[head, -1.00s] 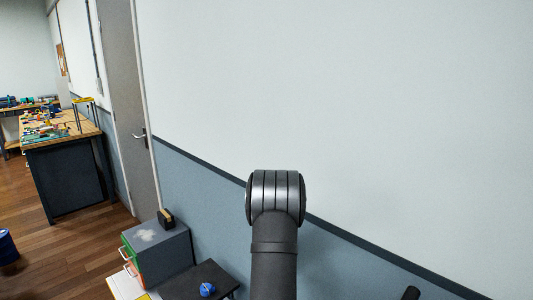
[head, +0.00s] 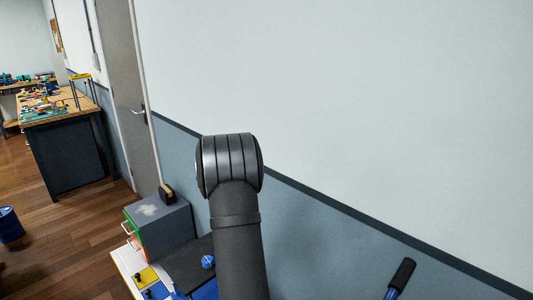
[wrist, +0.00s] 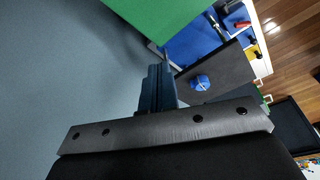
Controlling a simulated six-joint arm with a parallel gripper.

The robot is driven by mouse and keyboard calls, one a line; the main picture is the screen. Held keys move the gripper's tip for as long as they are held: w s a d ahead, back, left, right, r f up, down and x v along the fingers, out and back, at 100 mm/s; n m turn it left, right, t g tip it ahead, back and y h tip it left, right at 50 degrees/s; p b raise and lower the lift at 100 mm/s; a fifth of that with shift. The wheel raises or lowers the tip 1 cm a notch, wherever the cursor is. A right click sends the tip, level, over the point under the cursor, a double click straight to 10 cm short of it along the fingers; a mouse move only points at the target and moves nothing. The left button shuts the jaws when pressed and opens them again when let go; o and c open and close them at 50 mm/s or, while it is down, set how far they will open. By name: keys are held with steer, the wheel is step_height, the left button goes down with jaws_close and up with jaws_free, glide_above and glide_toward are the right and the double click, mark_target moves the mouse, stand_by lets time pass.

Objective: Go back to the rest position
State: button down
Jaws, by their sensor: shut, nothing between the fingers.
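My gripper (wrist: 157,88) shows in the wrist view as dark blue fingers that are shut together with nothing between them. It points past the bluish wall toward the edge of a green panel (wrist: 160,15). No contact with the panel can be made out. A dark board (wrist: 222,80) with a round blue knob (wrist: 201,82) lies beyond the fingers to the right. In the head view my arm rises in front of the wall, and my gripper is not seen there.
In the head view a grey drawer box (head: 165,232) stands left of my arm, with a small black and yellow object (head: 167,194) on top. A black-gripped blue handle (head: 402,273) rises at lower right. The upper wall is clear.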

steer(key=shift+s+a+r, duration=0.15)
steer(key=shift+s+a, duration=0.05)
steer(key=shift+a, duration=0.05)
steer(key=shift+w+d, duration=0.1)
steer(key=w+d+r, duration=0.2)
steer(key=w+d, duration=1.2)
steer(key=s+a+f, duration=0.2)
steer(key=s+a, duration=1.2)
step_height(320, 180, up, 7)
step_height(320, 180, down, 8)
step_height(320, 180, up, 8)
steer(key=shift+s+a, duration=0.1)
stand_by(1.3)
